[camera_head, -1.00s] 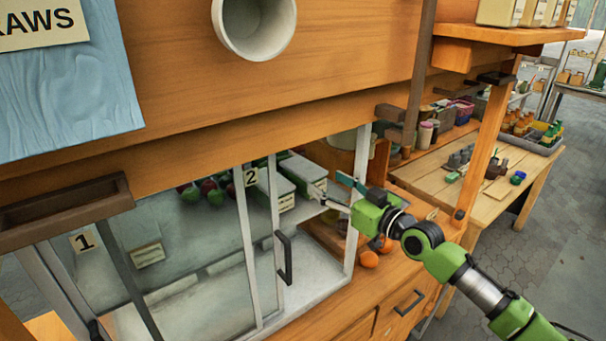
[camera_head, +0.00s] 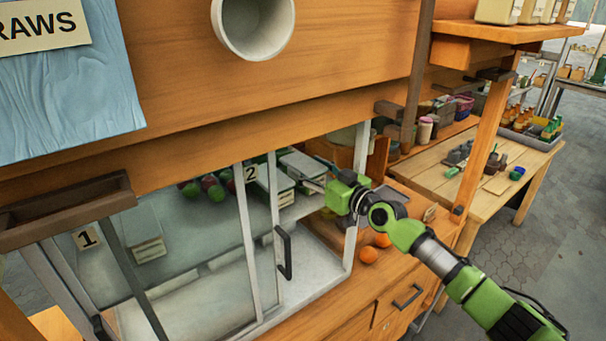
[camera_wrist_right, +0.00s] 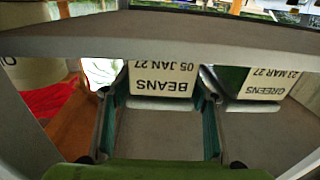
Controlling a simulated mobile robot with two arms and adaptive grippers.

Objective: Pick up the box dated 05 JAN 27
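The box labelled BEANS 05 JAN 27 (camera_wrist_right: 163,80) shows upside down in the right wrist view, between the two fingers of my right gripper (camera_wrist_right: 158,120). The fingers are spread, one at each side of the box; I cannot tell whether they touch it. In the head view, this box appears to be the right one (camera_head: 302,164) of the pale boxes on the cabinet shelf. My right gripper (camera_head: 318,186) reaches in through the cabinet's open right side. My left gripper is not in view.
A box labelled GREENS 23 MAR 27 (camera_wrist_right: 264,82) stands beside it. A grey shelf edge (camera_wrist_right: 160,30) crosses the wrist view. The sliding glass door marked 2 has a dark handle (camera_head: 284,252).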

